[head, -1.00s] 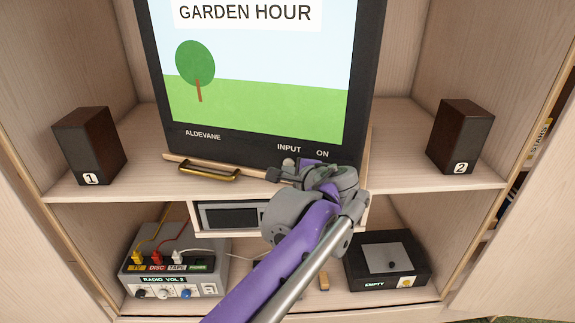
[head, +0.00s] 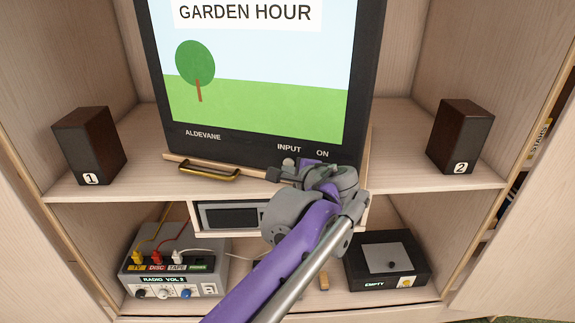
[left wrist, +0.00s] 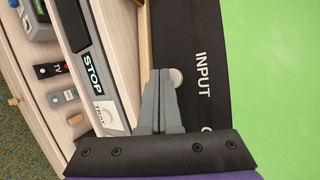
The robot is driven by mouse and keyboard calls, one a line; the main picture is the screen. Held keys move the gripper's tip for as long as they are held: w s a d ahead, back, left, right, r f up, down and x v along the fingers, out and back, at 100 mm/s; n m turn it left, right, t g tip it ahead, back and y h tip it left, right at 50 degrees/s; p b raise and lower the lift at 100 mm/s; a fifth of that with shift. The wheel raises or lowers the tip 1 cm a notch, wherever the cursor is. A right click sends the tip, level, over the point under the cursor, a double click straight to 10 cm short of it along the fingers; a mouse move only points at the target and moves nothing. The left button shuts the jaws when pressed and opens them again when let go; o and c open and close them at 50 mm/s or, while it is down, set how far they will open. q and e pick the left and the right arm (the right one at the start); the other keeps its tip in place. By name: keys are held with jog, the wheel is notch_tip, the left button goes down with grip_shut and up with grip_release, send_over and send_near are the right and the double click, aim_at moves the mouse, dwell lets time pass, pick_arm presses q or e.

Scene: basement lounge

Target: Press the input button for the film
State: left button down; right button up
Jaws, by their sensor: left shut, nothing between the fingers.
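The television (head: 265,140) stands on the shelf and shows "GARDEN HOUR" over a green field with a tree. Its lower bezel carries the labels ALDEVANE, INPUT and ON. The round grey input button (head: 288,162) sits under the word INPUT; it also shows in the left wrist view (left wrist: 177,77). My left gripper (head: 271,174) is shut and empty, its fingertips just below and beside the button. In the left wrist view the closed fingertips (left wrist: 160,73) lie right beside the button; whether they touch it I cannot tell. The ON button is hidden behind my wrist. My right gripper is out of view.
Speakers 1 (head: 90,147) and 2 (head: 461,138) flank the television. A brass handle (head: 208,171) sticks out below the bezel. Below stand a player (head: 232,215), a grey cable box (head: 174,277) and a black box (head: 388,262) marked EMPTY. The cabinet's side walls bound the space.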

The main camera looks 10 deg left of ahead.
pick_arm(q)
jog(key=shift+w, duration=0.15)
dwell(0.5)
jog(key=shift+w, duration=0.35)
jog(key=shift+s, duration=0.2)
jog(key=shift+s+p, duration=0.3)
jog(key=s, duration=0.6)
jog(key=shift+a, duration=0.2)
dwell(0.5)
